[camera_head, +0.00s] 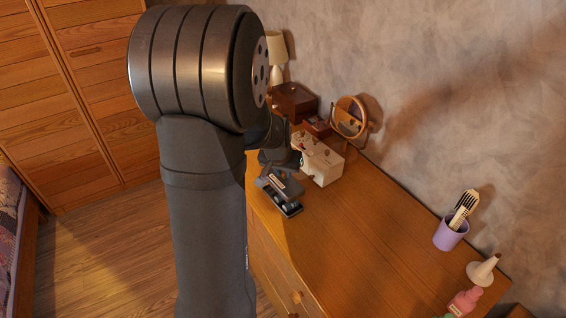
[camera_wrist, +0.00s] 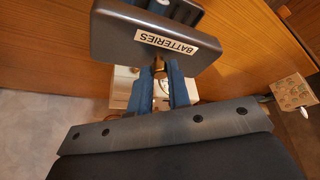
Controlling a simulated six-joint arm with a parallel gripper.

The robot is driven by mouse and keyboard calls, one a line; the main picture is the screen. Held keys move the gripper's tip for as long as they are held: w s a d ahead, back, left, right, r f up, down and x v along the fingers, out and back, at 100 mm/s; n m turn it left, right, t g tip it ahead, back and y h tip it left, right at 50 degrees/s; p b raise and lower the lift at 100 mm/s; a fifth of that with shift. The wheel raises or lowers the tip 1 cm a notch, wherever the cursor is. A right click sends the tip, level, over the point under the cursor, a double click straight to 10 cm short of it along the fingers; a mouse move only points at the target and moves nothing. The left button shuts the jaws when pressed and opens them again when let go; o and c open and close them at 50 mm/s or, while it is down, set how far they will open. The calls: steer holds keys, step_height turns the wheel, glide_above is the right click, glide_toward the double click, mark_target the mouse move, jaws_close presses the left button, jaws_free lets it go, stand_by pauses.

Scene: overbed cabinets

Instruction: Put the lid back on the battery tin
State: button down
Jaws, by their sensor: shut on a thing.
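The lid (camera_wrist: 155,36) is a dark grey rectangular plate with a white "BATTERIES" label and a small brass knob. My gripper (camera_wrist: 160,68) is shut on that knob, with one blue finger on each side of it. In the head view the lid (camera_head: 281,184) is tilted over the battery tin (camera_head: 291,209), a dark open box on the dresser with batteries showing inside. The lid covers part of the tin. Whether the lid touches the rim cannot be told. In the wrist view a blue-grey part, probably the tin, shows behind the lid.
A white box (camera_head: 322,165) with brown knobs stands close behind the tin. A round mirror (camera_head: 349,115), a dark wooden box (camera_head: 293,102) and a lamp (camera_head: 277,55) are farther back. A purple cup (camera_head: 449,234) stands at the right. The dresser top (camera_head: 365,220) between is clear.

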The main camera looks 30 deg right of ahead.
mark_target(282, 181)
steer(key=shift+f, duration=2.85)
steer(key=shift+f, duration=0.15)
steer(key=c, duration=0.8)
jaws_free()
steer(key=shift+r, duration=3.5)
jaws_close()
